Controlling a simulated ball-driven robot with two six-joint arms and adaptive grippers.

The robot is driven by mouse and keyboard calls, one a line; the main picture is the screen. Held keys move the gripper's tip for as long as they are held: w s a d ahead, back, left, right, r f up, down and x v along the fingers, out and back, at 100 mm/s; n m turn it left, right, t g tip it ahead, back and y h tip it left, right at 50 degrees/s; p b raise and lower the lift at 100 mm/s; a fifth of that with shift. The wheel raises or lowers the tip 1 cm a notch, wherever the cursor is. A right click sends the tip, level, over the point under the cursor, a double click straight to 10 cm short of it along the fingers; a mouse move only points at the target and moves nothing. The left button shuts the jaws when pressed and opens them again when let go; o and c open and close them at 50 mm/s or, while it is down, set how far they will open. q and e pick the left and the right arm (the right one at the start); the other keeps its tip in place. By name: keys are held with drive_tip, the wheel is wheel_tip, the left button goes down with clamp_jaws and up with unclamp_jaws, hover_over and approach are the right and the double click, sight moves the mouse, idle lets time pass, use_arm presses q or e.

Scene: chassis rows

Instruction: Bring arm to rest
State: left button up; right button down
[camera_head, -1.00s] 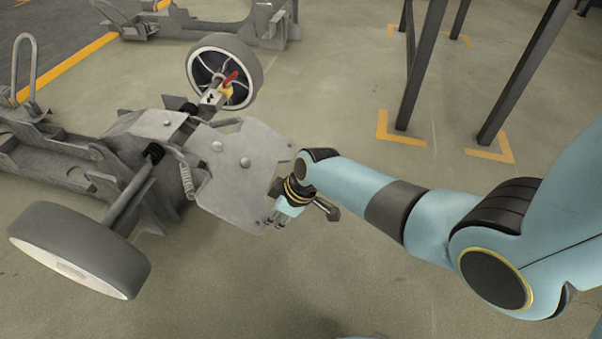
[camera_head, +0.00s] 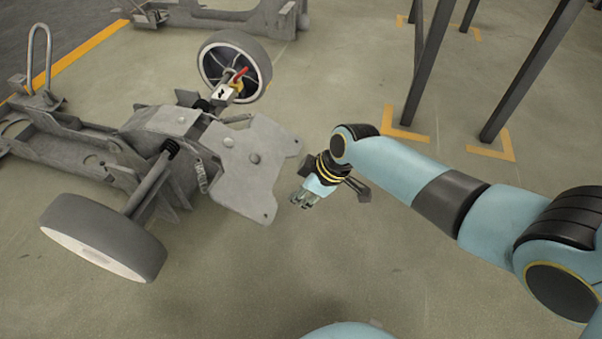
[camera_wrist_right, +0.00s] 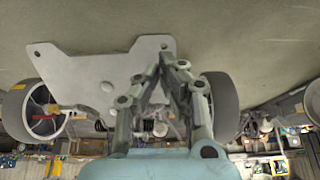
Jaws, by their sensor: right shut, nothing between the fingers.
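My right gripper (camera_head: 303,199) hangs over open floor, just right of the front plate of a grey chassis (camera_head: 232,165), and apart from it in the head view. Its fingers are together with nothing between them. In the right wrist view my right gripper (camera_wrist_right: 174,58) shows its fingertips meeting, with the chassis plate (camera_wrist_right: 80,75) behind them. My right arm comes in from the right. My left gripper is in neither view.
The chassis has a near wheel (camera_head: 105,240) and a far wheel (camera_head: 235,66), with a red and yellow item (camera_head: 239,76) by the far one. Dark posts (camera_head: 428,70) stand on the floor at upper right. Another chassis (camera_head: 225,14) lies behind. The floor in front is clear.

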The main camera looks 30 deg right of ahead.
idle(0.3)
drive_tip(key=s+d+f+m+g+h, duration=0.1)
drive_tip(key=s+f+g, duration=0.15)
drive_tip(key=s, duration=0.85)
drive_tip(key=s+d+f+g, duration=0.1)
drive_tip(key=s+f, duration=0.2)
drive_tip(key=s, duration=0.8)
drive_tip(key=s+d+r+m+h, duration=0.3)
drive_tip(key=s+d+r+m, duration=0.1)
drive_tip(key=s+m, duration=0.2)
use_arm(q)
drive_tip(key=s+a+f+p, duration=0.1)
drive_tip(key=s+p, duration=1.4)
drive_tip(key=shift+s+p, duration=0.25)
drive_tip(key=shift+p, duration=0.15)
use_arm(e)
drive_tip(key=s+d+f, duration=0.1)
drive_tip(key=s, duration=1.4)
drive_tip(key=shift+s+f+m, duration=0.15)
drive_tip(key=shift+s+m, duration=0.15)
drive_tip(key=shift+s, duration=0.05)
drive_tip(key=shift+d, duration=0.1)
